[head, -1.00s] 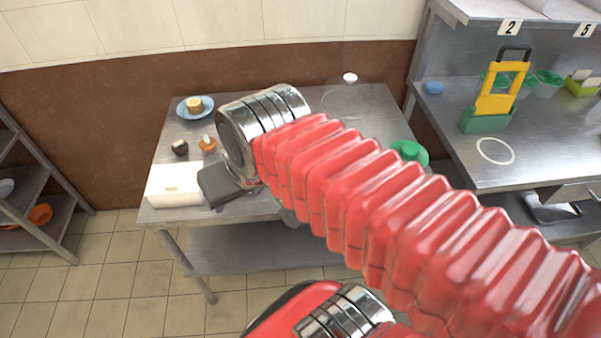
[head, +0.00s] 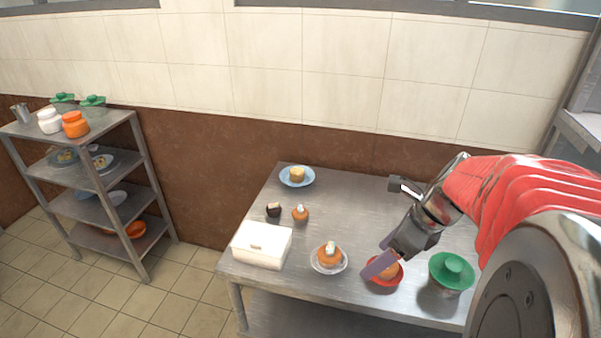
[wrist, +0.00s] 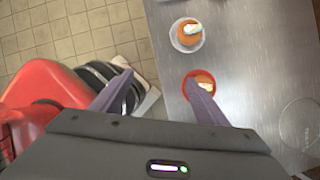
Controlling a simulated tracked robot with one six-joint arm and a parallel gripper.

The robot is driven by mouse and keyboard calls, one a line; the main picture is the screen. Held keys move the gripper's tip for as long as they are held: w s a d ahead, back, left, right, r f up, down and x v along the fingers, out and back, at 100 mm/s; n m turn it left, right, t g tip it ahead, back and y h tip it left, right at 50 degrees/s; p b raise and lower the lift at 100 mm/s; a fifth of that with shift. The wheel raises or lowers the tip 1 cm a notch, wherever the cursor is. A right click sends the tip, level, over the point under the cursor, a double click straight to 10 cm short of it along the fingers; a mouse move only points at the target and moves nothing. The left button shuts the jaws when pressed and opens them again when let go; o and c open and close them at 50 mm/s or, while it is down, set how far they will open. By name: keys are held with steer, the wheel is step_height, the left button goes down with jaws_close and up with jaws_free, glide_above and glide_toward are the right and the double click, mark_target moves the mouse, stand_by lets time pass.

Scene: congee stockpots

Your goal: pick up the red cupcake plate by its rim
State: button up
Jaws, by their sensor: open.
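The red cupcake plate (head: 373,278) sits near the front edge of the metal table and carries an orange cupcake (head: 389,270). My gripper (head: 379,257) is open and above the plate, with its fingers partly covering the plate and cupcake. In the wrist view the red plate (wrist: 188,80) lies by the tip of the right finger, which hides part of it. My gripper (wrist: 157,78) holds nothing there, and the left finger is out past the table edge. I cannot tell whether a finger touches the rim.
A white plate (head: 316,265) with an orange cupcake is left of the red plate. A green-lidded pot (head: 451,272) stands close on its right. A white box (head: 262,262), small cupcakes and a blue plate (head: 284,181) are further left. The table's back middle is clear.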

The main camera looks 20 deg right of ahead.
steer(key=d+f+m+t+y, duration=0.1)
steer(key=d+f+m, duration=0.2)
steer(key=d+m, duration=0.65)
steer(key=m+t, duration=0.2)
steer(key=m, duration=0.7)
glide_toward(394, 269)
steer(key=v, duration=0.4)
steer(key=shift+s+d+f, duration=0.1)
steer(key=shift+d, duration=0.2)
steer(key=shift+x, duration=4.3)
steer(key=shift+a, duration=0.1)
steer(key=shift+x, duration=2.55)
steer(key=shift+a, duration=0.1)
steer(key=shift+c, duration=0.3)
